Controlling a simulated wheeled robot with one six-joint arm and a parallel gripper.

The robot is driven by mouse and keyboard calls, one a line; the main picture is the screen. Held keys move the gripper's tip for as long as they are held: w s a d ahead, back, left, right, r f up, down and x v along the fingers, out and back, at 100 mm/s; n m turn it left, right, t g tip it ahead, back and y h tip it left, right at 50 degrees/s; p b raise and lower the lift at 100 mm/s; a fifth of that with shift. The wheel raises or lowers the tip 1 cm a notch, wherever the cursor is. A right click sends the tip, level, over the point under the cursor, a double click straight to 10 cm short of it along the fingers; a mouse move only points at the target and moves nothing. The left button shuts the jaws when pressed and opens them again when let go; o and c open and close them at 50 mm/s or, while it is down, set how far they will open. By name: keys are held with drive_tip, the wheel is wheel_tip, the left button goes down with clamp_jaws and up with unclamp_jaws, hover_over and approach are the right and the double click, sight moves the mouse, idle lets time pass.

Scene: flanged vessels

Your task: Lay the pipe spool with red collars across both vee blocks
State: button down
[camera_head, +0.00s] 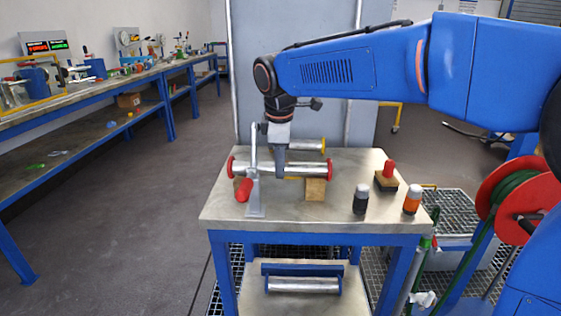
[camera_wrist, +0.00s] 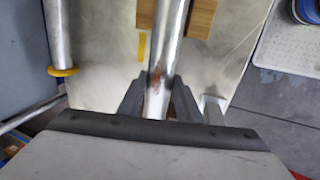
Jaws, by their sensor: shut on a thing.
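The pipe spool with red collars (camera_head: 305,168) is a silver tube lying level, left to right, above the table. My gripper (camera_head: 281,172) points down and is shut on its middle. In the wrist view the tube (camera_wrist: 170,45) runs between the two dark fingers (camera_wrist: 157,90); its collars are out of that view. The right wooden vee block (camera_head: 315,190) is under the tube's right part, and also shows in the wrist view (camera_wrist: 201,20). The left vee block (camera_head: 238,183) is mostly hidden behind a metal post. I cannot tell whether the tube touches the blocks.
An upright metal post (camera_head: 254,155) with a red handle (camera_head: 243,190) stands in front of the tube's left part. A yellow-collared spool (camera_head: 308,145) lies behind. A red-handled stamp-like tool (camera_head: 387,177), a black-capped jar (camera_head: 361,200) and an orange jar (camera_head: 412,200) stand right.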

drive_tip(key=shift+f, duration=0.4)
idle(0.7)
drive_tip(key=c, duration=1.2)
unclamp_jaws()
drive_tip(key=v, duration=1.7)
drive_tip(key=s+d+f+m, duration=0.4)
drive_tip(key=s+d+f, duration=0.1)
drive_tip(key=d, duration=0.4)
drive_tip(key=s+d+f+m, duration=0.4)
drive_tip(key=s+d, duration=0.1)
drive_tip(key=d, duration=0.5)
drive_tip(key=s+d+f+m+t, duration=0.1)
drive_tip(key=s+d+f+m, duration=0.3)
drive_tip(key=s+f, duration=0.3)
drive_tip(key=s+d+f+m, duration=0.5)
drive_tip(key=s+d+f, duration=0.2)
drive_tip(key=f, duration=0.5)
drive_tip(key=shift+s+f+m+t, duration=0.3)
drive_tip(key=shift+s+t, duration=0.1)
drive_tip(key=shift+s, duration=0.25)
